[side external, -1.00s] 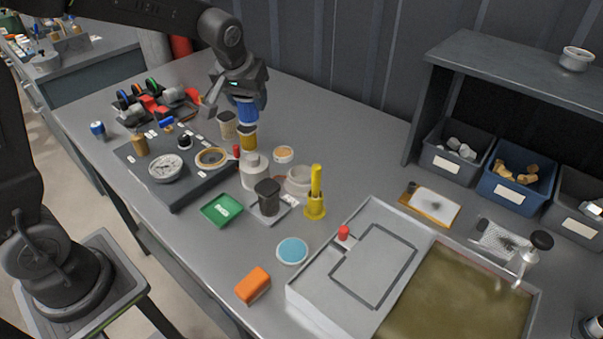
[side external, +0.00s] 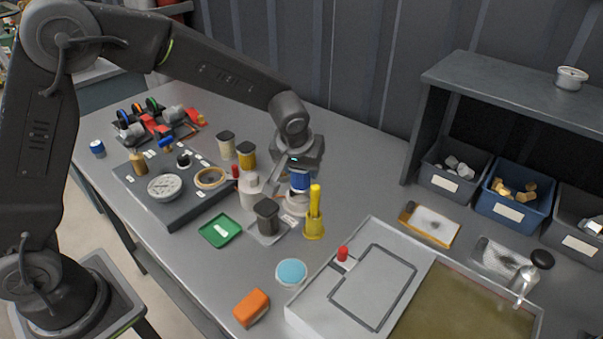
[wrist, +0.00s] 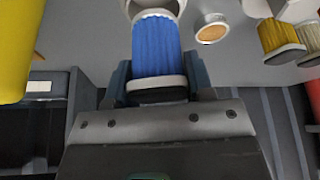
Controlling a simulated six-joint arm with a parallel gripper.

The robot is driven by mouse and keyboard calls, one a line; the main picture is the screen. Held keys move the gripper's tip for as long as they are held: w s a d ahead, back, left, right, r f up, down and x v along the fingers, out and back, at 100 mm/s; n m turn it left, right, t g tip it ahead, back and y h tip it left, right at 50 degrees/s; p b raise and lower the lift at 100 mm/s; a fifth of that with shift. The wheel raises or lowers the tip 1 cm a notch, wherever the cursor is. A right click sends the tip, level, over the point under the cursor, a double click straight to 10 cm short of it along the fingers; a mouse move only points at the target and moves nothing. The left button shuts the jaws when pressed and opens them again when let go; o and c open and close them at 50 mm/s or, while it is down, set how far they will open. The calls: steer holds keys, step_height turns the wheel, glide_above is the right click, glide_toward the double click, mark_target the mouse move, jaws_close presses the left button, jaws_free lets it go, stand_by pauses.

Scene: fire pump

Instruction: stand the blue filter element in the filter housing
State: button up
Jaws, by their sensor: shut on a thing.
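The blue filter element (side external: 300,181) is upright in my gripper, which is shut around its dark-capped upper end; its blue pleated side shows large in the wrist view (wrist: 157,48). My gripper (wrist: 158,82) points down. The pale filter housing (side external: 296,204) stands open-topped on the table, directly below the element in the side view. In the wrist view the housing's rim (wrist: 181,8) shows at the element's far end. The element hides much of the opening, so I cannot tell whether its lower end is inside.
A yellow upright tool (side external: 314,212) stands close to the right of the housing. A dark-topped jar (side external: 267,215) and a white bottle (side external: 250,190) are close on the left. A blue disc (side external: 291,272) and orange block (side external: 251,307) lie nearer the front, with bare table between.

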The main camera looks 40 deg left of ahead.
mark_target(301, 178)
steer(key=shift+f, duration=1.05)
steer(key=shift+f, duration=0.6)
steer(key=o, duration=0.9)
steer(key=shift+o, duration=0.2)
